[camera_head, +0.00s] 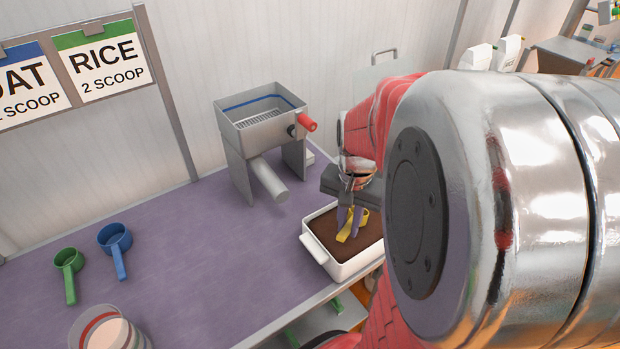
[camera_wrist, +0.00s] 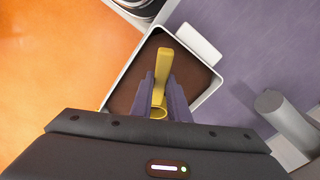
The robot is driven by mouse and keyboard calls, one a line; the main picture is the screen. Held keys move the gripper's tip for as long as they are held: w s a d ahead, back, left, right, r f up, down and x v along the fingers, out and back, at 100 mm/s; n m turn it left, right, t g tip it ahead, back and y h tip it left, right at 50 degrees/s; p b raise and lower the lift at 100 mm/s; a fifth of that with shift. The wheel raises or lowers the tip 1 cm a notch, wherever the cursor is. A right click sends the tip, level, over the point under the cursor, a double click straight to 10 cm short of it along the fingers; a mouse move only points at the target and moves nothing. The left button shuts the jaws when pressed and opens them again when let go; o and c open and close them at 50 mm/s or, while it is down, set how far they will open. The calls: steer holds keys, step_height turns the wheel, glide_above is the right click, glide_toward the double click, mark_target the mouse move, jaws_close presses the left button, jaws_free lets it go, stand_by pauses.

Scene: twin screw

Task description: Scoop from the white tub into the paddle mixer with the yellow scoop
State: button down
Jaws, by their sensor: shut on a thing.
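The white tub (camera_head: 343,270) stands near the table's front edge and holds dark brown material; it also shows in the wrist view (camera_wrist: 205,97). The yellow scoop (camera_head: 345,236) is over the tub, and its handle (camera_wrist: 163,65) shows in the wrist view. My gripper (camera_head: 350,212) points down over the tub, shut on the yellow scoop. I cannot tell how deep the scoop's bowl sits in the material. The paddle mixer (camera_head: 264,118) is a grey metal box on legs behind the tub, with a red knob and a grey tube below.
A green scoop (camera_head: 68,265) and a blue scoop (camera_head: 115,240) lie at the left of the purple table (camera_head: 200,270). A clear container (camera_head: 103,330) stands at the front left. Two signs, one reading RICE (camera_head: 105,58), hang on the wall. My arm covers the right side.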

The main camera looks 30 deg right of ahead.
steer(key=shift+d+f, duration=0.1)
steer(key=shift+f, duration=0.75)
steer(key=shift+w+d+f, duration=0.45)
steer(key=shift+d+f, duration=0.2)
steer(key=shift+d, duration=0.05)
steer(key=shift+r, duration=0.1)
stand_by(0.3)
steer(key=shift+h, duration=0.4)
steer(key=shift+s+a+r, duration=0.1)
steer(key=shift+a+r, duration=0.05)
steer(key=shift+r, duration=1.05)
steer(key=shift+s+a+r, duration=0.1)
steer(key=shift+a+r, duration=0.05)
steer(key=shift+r, duration=1.05)
steer(key=shift+s+a+r+t+h, duration=0.15)
steer(key=shift+a+r+t+h, duration=0.25)
steer(key=shift+h, duration=0.2)
steer(key=shift+s+a+r+t+h, duration=0.15)
steer(key=shift+r+t+h, duration=0.15)
steer(key=shift+t+h, duration=0.25)
